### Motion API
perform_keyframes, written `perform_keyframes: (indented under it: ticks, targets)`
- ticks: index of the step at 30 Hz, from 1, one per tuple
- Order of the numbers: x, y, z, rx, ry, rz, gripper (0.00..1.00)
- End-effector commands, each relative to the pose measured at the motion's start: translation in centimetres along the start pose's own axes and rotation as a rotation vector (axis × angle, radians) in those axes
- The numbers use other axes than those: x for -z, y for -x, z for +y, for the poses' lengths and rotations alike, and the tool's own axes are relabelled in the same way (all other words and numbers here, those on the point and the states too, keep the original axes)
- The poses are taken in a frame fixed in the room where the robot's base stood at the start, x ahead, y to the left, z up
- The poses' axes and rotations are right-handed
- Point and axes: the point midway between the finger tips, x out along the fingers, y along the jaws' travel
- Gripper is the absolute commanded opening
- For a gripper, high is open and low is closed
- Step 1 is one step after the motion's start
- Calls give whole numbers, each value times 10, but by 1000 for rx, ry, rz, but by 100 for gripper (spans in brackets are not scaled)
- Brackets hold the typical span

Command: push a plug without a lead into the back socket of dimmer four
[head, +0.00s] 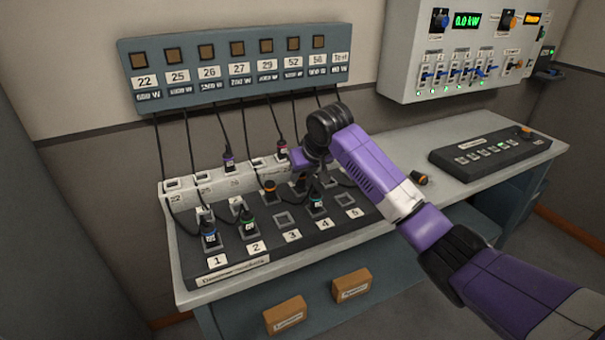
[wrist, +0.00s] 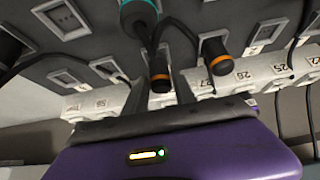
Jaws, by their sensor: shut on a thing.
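My gripper (head: 301,180) points down over the back socket of dimmer four on the dark dimmer panel (head: 235,262). In the wrist view my gripper (wrist: 160,90) is shut on a black plug with an orange ring (wrist: 160,76); no lead shows on it. The plug stands at the back socket place, which it and the fingers hide; I cannot tell how deep it sits. A teal-ringed plug (head: 316,205) with a lead is in the front socket of dimmer four. It also shows close by in the wrist view (wrist: 138,18).
Another orange-ringed plug (head: 269,189) stands in the back socket of dimmer three. A loose plug (head: 419,179) lies on the worktop (head: 400,155). Leads hang from the numbered box (head: 240,70) to plugs and the white strip (head: 200,185) behind. Dimmer five's sockets (head: 349,199) are empty.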

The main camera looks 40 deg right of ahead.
Motion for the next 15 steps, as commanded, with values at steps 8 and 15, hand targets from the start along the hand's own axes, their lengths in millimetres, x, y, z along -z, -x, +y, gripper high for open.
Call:
perform_keyframes:
  ticks: [8,15]
  targets:
    - [-1,-1,0,0,0,0,0]
    - [-3,-4,0,0,-1,0,0]
